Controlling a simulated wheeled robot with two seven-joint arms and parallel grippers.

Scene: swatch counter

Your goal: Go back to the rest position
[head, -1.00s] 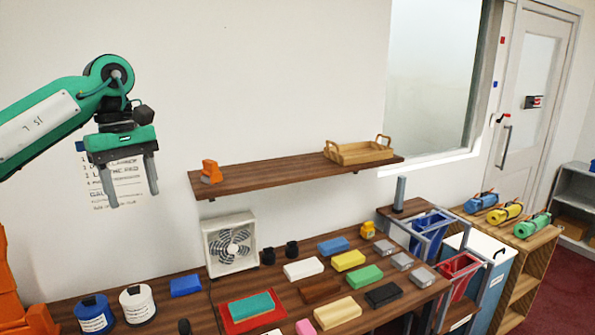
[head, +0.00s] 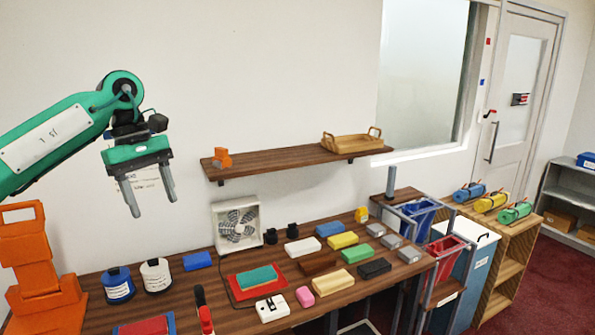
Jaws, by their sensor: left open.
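My left gripper (head: 151,195) hangs at the end of the green arm on the left of the head view. Its two grey fingers point down, apart, with nothing between them. It is in front of the white wall, above the counter (head: 222,314) and to the left of the wall shelf. A paper sheet on the wall is partly hidden behind it. My right gripper does not show in the head view.
The counter carries several coloured blocks, a red tray (head: 235,287) with a teal block, a white fan (head: 236,226) and two lidded jars (head: 119,286). An orange stand (head: 40,265) rises at the left. The wooden shelf (head: 275,164) holds a wooden tray (head: 351,142).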

